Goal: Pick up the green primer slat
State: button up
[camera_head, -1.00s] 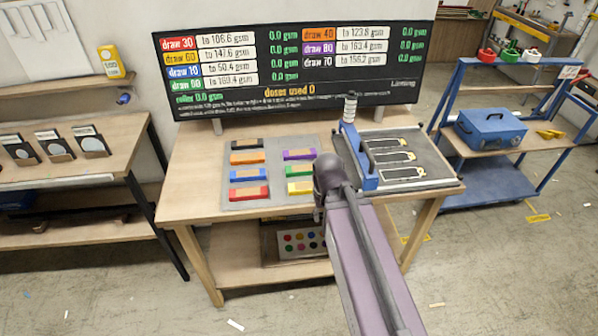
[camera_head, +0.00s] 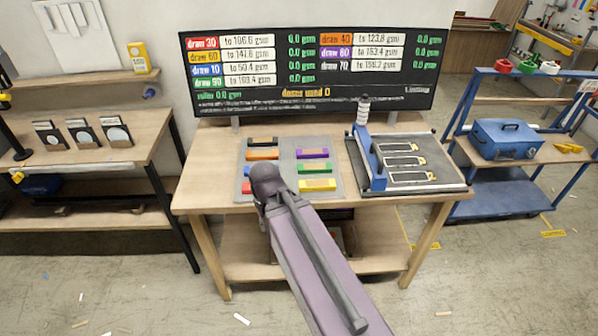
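The green primer slat (camera_head: 315,168) lies on a grey mat (camera_head: 288,193) on the wooden table, between a purple slat (camera_head: 312,153) above it and a yellow slat (camera_head: 318,185) below it. Its upper face shows a lighter top block and green ends. My purple arm link rises from the bottom of the view, and its dark rounded end is just left of the green slat in the picture, over the left column of slats. My gripper cannot be made out in this view.
Black (camera_head: 262,142), orange (camera_head: 262,155), blue (camera_head: 249,170) and red (camera_head: 248,187) slats form the left column, the last two partly hidden by my arm. A blue-framed press (camera_head: 372,165) stands right of the mat. A black board (camera_head: 310,70) stands behind.

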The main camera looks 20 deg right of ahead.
aim_at(305, 169)
jog(key=u, duration=1.1)
jog(key=k, duration=0.45)
jog(key=z, duration=1.7)
jog(key=i, duration=0.75)
jog(key=z, duration=0.05)
